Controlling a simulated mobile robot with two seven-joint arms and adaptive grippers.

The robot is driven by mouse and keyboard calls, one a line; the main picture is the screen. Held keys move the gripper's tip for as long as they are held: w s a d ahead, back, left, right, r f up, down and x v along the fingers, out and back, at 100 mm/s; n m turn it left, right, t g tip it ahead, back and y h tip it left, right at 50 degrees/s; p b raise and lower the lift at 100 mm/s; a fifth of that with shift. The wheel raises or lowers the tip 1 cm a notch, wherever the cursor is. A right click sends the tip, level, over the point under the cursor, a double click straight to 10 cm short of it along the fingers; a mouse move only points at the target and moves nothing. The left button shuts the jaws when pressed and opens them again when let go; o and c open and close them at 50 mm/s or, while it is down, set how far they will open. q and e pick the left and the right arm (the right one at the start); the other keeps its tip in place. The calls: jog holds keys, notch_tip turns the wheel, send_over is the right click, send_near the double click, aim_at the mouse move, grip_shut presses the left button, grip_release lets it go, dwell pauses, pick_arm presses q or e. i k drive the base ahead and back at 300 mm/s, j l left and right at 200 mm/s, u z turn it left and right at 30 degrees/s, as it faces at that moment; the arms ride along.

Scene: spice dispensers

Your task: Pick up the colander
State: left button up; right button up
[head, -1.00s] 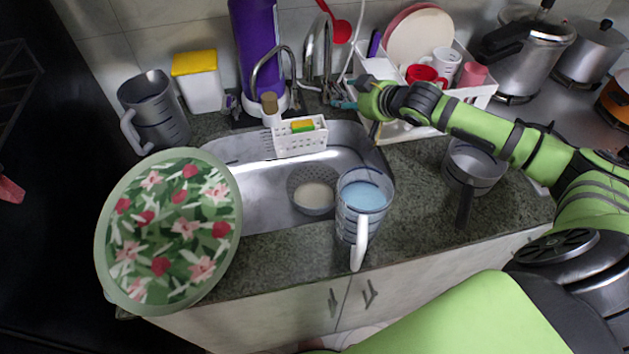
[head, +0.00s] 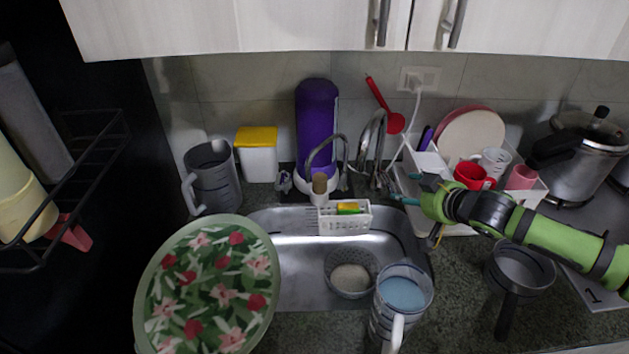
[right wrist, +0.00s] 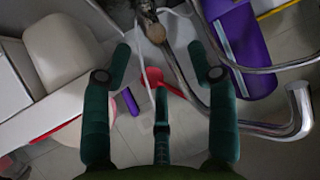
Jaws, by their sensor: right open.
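A grey, bowl-shaped colander (head: 351,273) with a perforated wall sits in the sink basin, just behind a clear measuring jug (head: 401,305) of bluish liquid. The jug stands at the sink's front right and may hide part of the colander's edge. My right gripper (head: 405,197) is open, beside the taps and the dish rack, behind and to the right of the colander and apart from it. In the right wrist view its green fingers (right wrist: 158,62) are spread with nothing held between them; taps and wall lie beyond. The colander is not in that view. My left gripper is not in view.
A sponge caddy (head: 345,220) hangs at the sink's back. The dish rack (head: 412,160) with plate and cups stands right of the taps (head: 378,135). A flowered tray (head: 215,290) covers the left front. A saucepan (head: 518,268) sits on the right counter. Cabinets hang above.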

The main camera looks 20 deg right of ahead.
aim_at(352, 273)
jog(key=k+l, duration=0.15)
jog(key=k, duration=0.6)
jog(key=k+l, duration=0.15)
jog(key=k, duration=0.6)
